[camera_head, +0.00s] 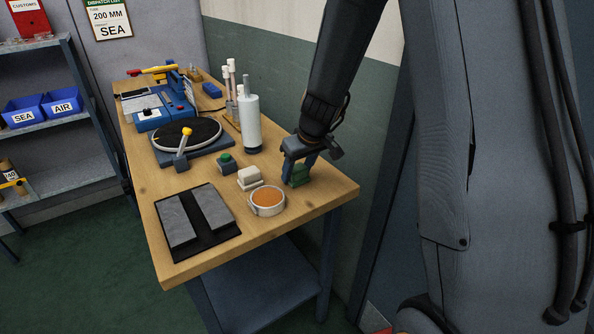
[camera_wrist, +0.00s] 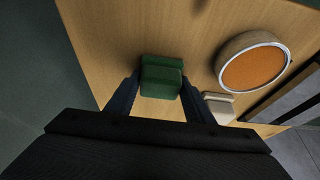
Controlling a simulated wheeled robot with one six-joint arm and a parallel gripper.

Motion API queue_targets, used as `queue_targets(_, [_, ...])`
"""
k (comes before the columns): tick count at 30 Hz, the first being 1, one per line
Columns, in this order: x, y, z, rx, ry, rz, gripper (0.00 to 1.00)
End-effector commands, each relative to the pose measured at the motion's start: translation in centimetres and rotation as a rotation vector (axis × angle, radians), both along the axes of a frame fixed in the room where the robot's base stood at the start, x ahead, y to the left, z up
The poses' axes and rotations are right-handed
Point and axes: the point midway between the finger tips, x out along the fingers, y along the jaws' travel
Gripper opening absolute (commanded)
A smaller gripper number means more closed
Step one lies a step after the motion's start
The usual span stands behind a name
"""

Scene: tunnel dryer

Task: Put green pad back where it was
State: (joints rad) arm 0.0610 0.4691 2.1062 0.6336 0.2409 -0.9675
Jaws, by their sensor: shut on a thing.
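The green pad (camera_head: 299,176) is a small dark green block at the right end of the wooden table. My gripper (camera_head: 299,168) points down around it and is shut on it. In the wrist view the green pad (camera_wrist: 161,77) sits between the two fingers of my gripper (camera_wrist: 160,90). The pad is at or very near the tabletop; I cannot tell whether it touches the wood. My fingers hide part of it in the head view.
A cream block (camera_head: 250,178) and a round dish with an orange top (camera_head: 267,201) stand just left of my gripper.

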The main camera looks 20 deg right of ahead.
Motion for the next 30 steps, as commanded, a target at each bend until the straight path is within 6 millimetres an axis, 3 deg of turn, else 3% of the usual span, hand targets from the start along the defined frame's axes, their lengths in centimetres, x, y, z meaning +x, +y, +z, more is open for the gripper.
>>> queue_targets(2, [0.0, 0.0, -0.3, 0.0, 0.0, 0.0, 0.27])
queue_targets(3, [0.0, 0.0, -0.3, 0.0, 0.0, 0.0, 0.49])
queue_targets(6, [0.0, 0.0, -0.2, 0.0, 0.0, 0.0, 0.66])
queue_targets(19, [-0.1, 0.0, 0.2, 0.0, 0.001, 0.0, 0.67])
queue_targets(30, [-2.2, -0.8, 6.1, 0.0, -0.004, 0.001, 0.67])
